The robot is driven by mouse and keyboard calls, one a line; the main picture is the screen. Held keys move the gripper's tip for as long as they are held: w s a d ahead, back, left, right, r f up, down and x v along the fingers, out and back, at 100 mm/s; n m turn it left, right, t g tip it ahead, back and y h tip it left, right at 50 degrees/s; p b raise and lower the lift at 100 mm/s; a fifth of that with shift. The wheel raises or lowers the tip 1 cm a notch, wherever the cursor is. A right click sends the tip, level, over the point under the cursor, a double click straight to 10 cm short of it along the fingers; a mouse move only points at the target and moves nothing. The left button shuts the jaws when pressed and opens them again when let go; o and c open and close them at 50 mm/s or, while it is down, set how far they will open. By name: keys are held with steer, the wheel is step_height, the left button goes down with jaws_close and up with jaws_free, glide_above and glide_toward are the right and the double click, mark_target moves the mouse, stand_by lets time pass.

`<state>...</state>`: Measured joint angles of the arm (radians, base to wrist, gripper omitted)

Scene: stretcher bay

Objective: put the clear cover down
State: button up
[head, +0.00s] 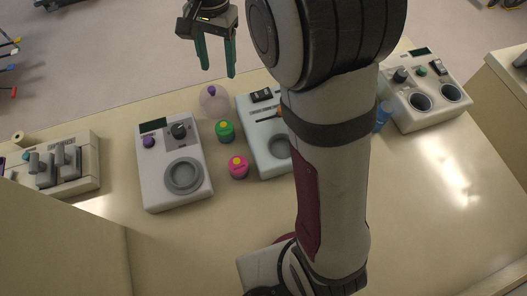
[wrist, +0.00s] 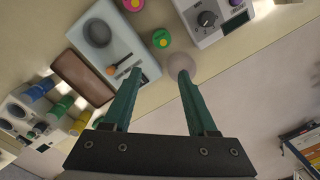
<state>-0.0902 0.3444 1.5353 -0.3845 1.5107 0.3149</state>
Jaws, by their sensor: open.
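The clear cover (head: 214,104) is a see-through, pinkish dome on the table near its far edge. A small purple part shows at its upper end; I cannot tell whether it is a knob or something inside. In the wrist view the cover (wrist: 182,61) is a pale round shape just beyond one fingertip, which partly overlaps it. My gripper (head: 217,71) points down with green fingers spread, above and behind the cover in the head view. It is open with nothing between the fingers (wrist: 160,73), apparently apart from the cover.
A green jar (head: 225,132) and a pink jar (head: 239,168) stand close in front of the cover. A device with a round dial (head: 160,185) is at left, another (head: 255,150) at right, partly behind my arm. The table front (head: 200,245) is clear.

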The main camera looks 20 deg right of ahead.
steer(key=s+d+f+n+y, duration=0.1)
steer(key=s+f+n, duration=0.1)
steer(key=s, duration=2.5)
steer(key=shift+s+d+f, duration=0.15)
steer(key=shift+d+f, duration=0.05)
steer(key=shift+f, duration=0.45)
